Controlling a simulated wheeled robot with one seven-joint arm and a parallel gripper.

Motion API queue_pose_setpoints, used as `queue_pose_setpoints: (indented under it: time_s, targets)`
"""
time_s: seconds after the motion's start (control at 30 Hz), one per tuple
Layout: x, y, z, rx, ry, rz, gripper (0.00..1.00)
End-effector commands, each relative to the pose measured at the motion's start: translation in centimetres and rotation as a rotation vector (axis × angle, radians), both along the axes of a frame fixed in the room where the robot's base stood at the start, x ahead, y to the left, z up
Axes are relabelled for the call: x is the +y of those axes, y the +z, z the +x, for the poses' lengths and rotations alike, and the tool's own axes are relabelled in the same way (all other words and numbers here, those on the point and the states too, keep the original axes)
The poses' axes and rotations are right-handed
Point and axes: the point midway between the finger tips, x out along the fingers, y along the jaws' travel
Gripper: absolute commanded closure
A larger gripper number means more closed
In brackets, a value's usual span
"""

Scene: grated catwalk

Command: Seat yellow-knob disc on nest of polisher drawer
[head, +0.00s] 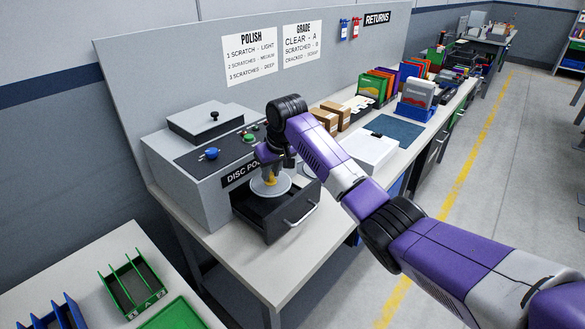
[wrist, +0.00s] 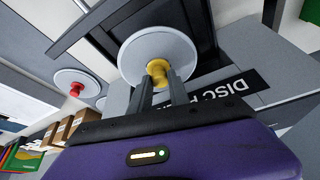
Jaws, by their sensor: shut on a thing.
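My gripper (head: 270,172) is shut on the yellow knob (wrist: 158,70) of a pale round disc (head: 268,188). The disc also shows in the wrist view (wrist: 140,50), face-on around the knob. It is over the pulled-out dark drawer (head: 278,230) of the grey disc polisher (head: 190,190); the drawer also shows in the wrist view (wrist: 202,18). The disc looks roughly level in the head view. The drawer's nest is hidden under the disc, and I cannot tell whether the disc touches it.
A red-knob disc (wrist: 75,86) lies to the side on the bench. The polisher has a blue knob (head: 211,153) and a green button (head: 249,138). A white box (head: 362,150) and cardboard boxes (head: 325,118) stand farther along. A green bin (head: 132,283) is at the lower left.

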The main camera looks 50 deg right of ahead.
Motion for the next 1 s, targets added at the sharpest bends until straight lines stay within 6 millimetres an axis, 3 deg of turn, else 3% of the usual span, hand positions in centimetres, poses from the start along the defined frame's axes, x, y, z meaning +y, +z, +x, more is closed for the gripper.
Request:
queue_pose_setpoints:
  time_s: [0.27,0.8,1.0]
  targets:
    - [0.4,-0.5,0.2,-0.001,0.012,0.0,1.0]
    - [0.2,-4.7,0.1,0.0,0.009,-0.002,1.0]
    - [0.3,-4.9,0.1,0.0,0.009,0.0,1.0]
